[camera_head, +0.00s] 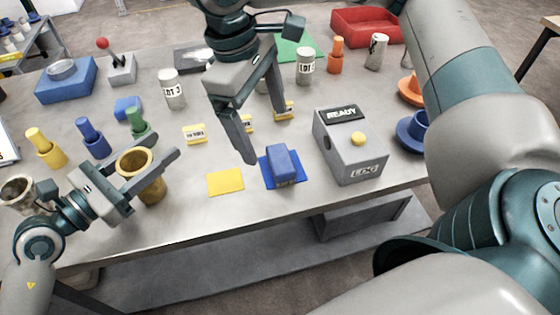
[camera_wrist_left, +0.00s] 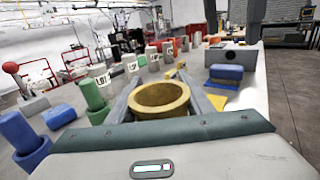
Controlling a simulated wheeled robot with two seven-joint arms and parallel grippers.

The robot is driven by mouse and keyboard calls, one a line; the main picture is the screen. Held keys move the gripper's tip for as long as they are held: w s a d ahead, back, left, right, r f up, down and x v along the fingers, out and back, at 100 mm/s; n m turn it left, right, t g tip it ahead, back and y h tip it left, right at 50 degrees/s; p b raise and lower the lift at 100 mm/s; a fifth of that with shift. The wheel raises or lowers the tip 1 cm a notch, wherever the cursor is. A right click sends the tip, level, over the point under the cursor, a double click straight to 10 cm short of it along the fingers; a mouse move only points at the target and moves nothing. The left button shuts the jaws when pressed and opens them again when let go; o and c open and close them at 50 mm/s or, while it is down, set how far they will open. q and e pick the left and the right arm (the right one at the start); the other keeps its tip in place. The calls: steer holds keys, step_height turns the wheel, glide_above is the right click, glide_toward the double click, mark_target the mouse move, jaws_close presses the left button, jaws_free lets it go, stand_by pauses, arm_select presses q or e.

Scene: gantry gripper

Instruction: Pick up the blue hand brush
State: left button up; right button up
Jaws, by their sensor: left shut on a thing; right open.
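The blue hand brush (camera_head: 284,162) looks like a blue block with a greyish lower edge. It rests on a blue square mat (camera_head: 266,176) near the table's front edge, and also shows in the left wrist view (camera_wrist_left: 226,72). My right gripper (camera_head: 266,136) is open and empty, pointing down above the table, behind and a little left of the brush in the head view. My left gripper (camera_head: 150,177) is shut on a brass-coloured cup (camera_head: 135,161) at the front left. The cup's open rim shows between the fingers in the left wrist view (camera_wrist_left: 159,96).
A grey box with a yellow button (camera_head: 352,158) stands just right of the brush. A yellow mat (camera_head: 225,182) lies to its left. Blue (camera_head: 93,140), yellow (camera_head: 45,149) and green (camera_head: 139,124) pegs stand at left. A red tray (camera_head: 366,27) is at the back.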

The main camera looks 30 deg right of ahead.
mark_target(279, 161)
steer(key=n, duration=0.2)
steer(key=a+n+h, duration=0.1)
steer(key=n, duration=0.2)
steer(key=n+h, duration=0.1)
steer(key=n, duration=0.2)
steer(key=shift+a+f+g, duration=0.15)
steer(key=shift+a+g, duration=0.15)
steer(key=shift+a, duration=0.1)
steer(key=shift+x, duration=3.4)
steer(key=shift+w+d, duration=0.1)
